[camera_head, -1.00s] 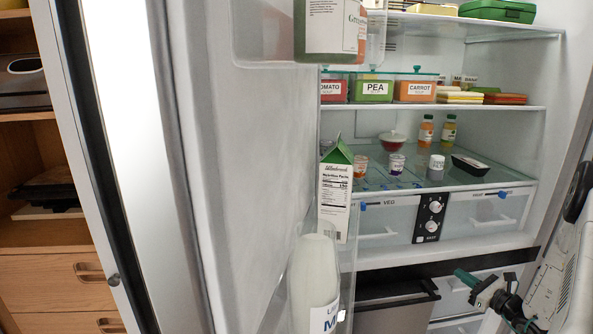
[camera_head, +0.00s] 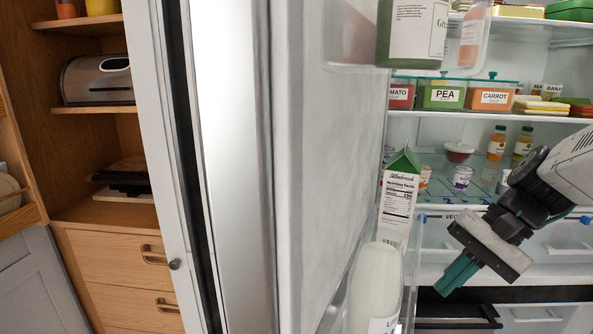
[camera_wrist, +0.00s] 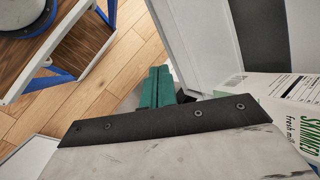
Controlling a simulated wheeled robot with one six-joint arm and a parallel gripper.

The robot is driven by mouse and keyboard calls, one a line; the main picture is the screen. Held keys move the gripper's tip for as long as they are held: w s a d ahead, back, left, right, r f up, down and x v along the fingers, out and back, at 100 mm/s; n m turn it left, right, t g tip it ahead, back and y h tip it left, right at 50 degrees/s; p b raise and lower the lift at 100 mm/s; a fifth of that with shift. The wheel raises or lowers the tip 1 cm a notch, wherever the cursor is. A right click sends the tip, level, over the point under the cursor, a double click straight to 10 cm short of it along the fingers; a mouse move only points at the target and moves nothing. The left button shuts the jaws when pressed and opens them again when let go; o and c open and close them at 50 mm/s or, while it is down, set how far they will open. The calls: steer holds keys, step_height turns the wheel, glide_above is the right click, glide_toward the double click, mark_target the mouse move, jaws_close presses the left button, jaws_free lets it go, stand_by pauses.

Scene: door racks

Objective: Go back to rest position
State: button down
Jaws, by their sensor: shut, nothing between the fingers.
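My gripper (camera_head: 457,277) is at the right of the head view, in front of the open fridge's lower drawers. Its teal fingers are together and hold nothing. In the wrist view the closed teal fingers (camera_wrist: 157,88) point out over a gap with wooden floor beyond. The open fridge door (camera_head: 325,200) stands to the left of my gripper. Its shelf holds a milk carton (camera_head: 399,205) with a green top and a white bottle (camera_head: 375,285).
Fridge shelves hold labelled soup boxes (camera_head: 441,95) and small bottles (camera_head: 497,143). Wooden cupboards with a bread bin (camera_head: 97,80) are at the left. The wrist view shows wooden floor (camera_wrist: 95,70) and a blue-framed table (camera_wrist: 65,45) at upper left.

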steer(key=s+d+r+n+t+h, duration=0.1)
steer(key=s+n+h, duration=0.5)
steer(key=s, duration=0.6)
steer(key=shift+s+d+r+n+t+h, duration=0.3)
steer(key=shift+s+d+n+t+h, duration=0.1)
steer(key=shift+t+h, duration=0.15)
